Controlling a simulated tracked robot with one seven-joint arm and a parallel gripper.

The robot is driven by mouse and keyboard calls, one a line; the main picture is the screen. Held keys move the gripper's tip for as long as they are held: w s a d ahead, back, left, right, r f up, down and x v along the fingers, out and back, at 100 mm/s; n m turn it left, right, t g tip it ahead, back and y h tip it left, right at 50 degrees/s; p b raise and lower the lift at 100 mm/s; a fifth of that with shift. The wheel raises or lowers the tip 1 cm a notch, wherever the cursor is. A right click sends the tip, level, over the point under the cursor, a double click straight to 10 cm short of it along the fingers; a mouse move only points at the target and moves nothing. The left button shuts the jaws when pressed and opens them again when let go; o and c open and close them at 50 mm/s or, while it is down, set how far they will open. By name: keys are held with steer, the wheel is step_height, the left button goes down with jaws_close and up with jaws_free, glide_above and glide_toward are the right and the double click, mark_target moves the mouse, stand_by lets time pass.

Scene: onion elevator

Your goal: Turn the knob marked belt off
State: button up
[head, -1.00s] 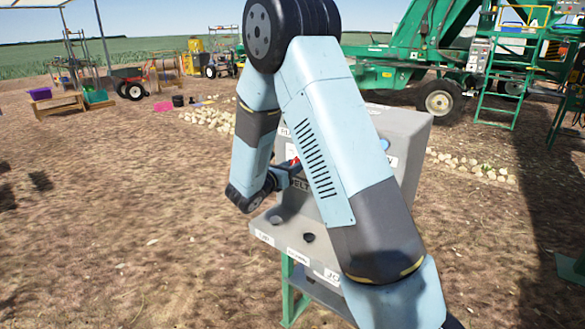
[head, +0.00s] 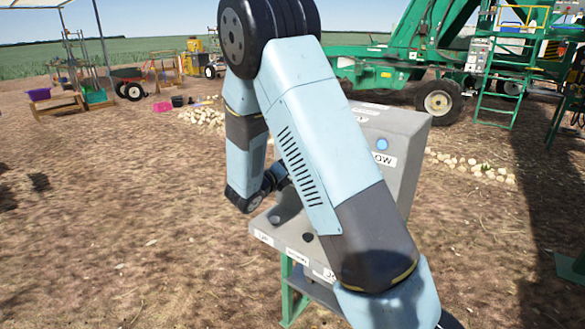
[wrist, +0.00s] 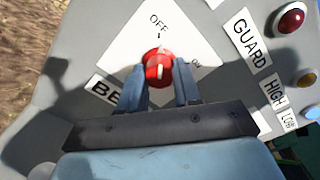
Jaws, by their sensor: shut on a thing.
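The red knob (wrist: 157,66) sits on a white diamond plate (wrist: 185,38) on the grey control panel. OFF is printed above it, with a small mark below the word, and a partly covered word is at its right. A white line on the knob runs roughly up and down, about in line with OFF. A label starting BE (wrist: 103,88) is partly covered by my gripper (wrist: 160,74), whose fingers are shut on the knob from both sides. In the head view my arm hides the knob and fingers.
A red light (wrist: 291,19) and an amber light (wrist: 307,80) stand right of the knob, beside GUARD, HIGH and LOW labels. In the head view the control box (head: 408,140) shows a blue light (head: 382,144). Green machinery (head: 400,75) stands behind.

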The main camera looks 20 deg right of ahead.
steer(key=shift+w+a+r+n, duration=0.1)
steer(key=shift+w+a+n, duration=0.05)
steer(key=shift+n, duration=0.45)
steer(key=o, duration=0.8)
steer(key=shift+o, duration=1.3)
steer(key=v, duration=1.3)
steer(key=shift+s+a, duration=0.25)
steer(key=shift+s, duration=0.05)
